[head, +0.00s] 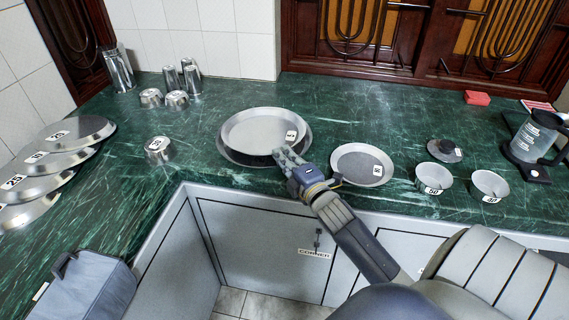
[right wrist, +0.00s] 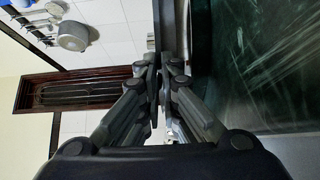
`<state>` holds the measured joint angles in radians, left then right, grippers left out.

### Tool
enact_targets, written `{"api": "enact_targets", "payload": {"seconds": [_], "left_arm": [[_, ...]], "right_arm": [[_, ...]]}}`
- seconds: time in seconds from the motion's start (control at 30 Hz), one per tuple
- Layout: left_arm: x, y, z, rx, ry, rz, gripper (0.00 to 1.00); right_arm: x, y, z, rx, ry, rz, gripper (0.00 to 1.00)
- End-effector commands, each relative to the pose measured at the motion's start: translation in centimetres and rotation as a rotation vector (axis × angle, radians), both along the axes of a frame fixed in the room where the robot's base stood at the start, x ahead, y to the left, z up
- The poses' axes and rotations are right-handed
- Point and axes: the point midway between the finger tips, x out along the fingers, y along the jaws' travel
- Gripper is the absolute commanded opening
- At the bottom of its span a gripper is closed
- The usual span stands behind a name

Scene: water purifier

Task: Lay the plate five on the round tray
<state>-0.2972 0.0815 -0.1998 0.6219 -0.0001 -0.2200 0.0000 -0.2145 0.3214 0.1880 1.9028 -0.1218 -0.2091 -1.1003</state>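A round metal plate (head: 258,128) with a white label, likely plate five though the number is too small to be sure, is over a wider round tray (head: 234,156) on the green counter. The plate hides most of the tray, and I cannot tell whether the two touch. My right gripper (head: 288,158) is at the plate's front right rim, just below the label. In the right wrist view its fingers (right wrist: 160,75) are closed together on a thin edge, which appears to be the plate's rim. My left gripper is not in view.
Another labelled round plate (head: 355,165) lies right of the tray, with two small bowls (head: 433,178) (head: 489,185) beyond it. A cup (head: 159,150) stands to the left. Several overlapping plates (head: 80,130) are at the far left, and metal cups (head: 177,99) stand at the back.

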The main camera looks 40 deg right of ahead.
Motion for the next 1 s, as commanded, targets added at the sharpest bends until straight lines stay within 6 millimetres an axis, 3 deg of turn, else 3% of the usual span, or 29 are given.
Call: {"api": "enact_targets", "payload": {"seconds": [0.17, 0.77, 0.83, 1.0], "left_arm": [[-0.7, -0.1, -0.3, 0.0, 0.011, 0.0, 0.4], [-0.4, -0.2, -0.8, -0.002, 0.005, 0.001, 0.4], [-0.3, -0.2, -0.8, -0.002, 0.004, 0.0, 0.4], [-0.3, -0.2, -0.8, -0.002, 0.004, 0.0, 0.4]], "right_arm": [[0.0, 0.0, 0.0, -0.002, -0.005, 0.001, 0.0], [0.0, 0.0, -1.4, 0.0, -0.002, 0.001, 0.0], [-0.1, 0.0, -1.6, 0.002, 0.004, 0.0, 0.13], [-0.1, 0.0, -1.7, 0.002, 0.006, -0.001, 0.13]]}}
